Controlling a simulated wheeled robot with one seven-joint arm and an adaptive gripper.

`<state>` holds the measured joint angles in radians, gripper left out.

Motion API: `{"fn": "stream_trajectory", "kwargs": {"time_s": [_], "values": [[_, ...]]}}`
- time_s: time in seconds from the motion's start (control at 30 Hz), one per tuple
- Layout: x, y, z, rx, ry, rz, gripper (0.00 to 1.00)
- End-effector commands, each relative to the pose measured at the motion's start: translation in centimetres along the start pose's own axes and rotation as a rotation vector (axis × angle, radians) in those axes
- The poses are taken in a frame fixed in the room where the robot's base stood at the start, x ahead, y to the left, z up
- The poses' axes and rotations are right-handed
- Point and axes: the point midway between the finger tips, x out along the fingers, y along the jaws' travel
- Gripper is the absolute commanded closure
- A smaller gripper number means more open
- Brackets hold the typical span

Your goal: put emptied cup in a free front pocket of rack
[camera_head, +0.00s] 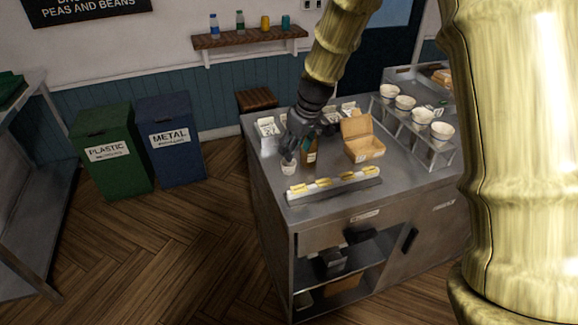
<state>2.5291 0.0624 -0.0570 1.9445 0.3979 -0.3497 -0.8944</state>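A small white cup (288,169) is at the left side of the steel counter. My gripper (288,157) points down at its rim. The fingers are dark and small here, and I cannot tell whether they are closed on the cup or whether the cup touches the counter. The cup's inside is mostly hidden by the fingers. The metal rack (432,158) stands at the counter's right side and carries a row of several pale cups (421,117). Its front pockets are too small to make out clearly.
An open cardboard box (363,148) lies between my gripper and the rack. A long tray (334,186) with yellow pieces lies along the counter's front. A brown bottle (310,152) and white containers (268,130) stand close to my gripper. Green and blue bins stand left.

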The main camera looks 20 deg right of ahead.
Motion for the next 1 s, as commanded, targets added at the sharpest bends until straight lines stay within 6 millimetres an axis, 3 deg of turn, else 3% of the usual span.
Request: {"fn": "stream_trajectory", "kwargs": {"time_s": [0.2, 0.53, 1.0], "values": [[1.8, 0.0, -0.1, 0.0, 0.0, 0.0, 0.48], [3.1, 0.0, -0.2, 0.001, 0.0, 0.0, 0.48], [7.1, 0.1, -0.2, 0.001, 0.001, 0.0, 0.48]]}}
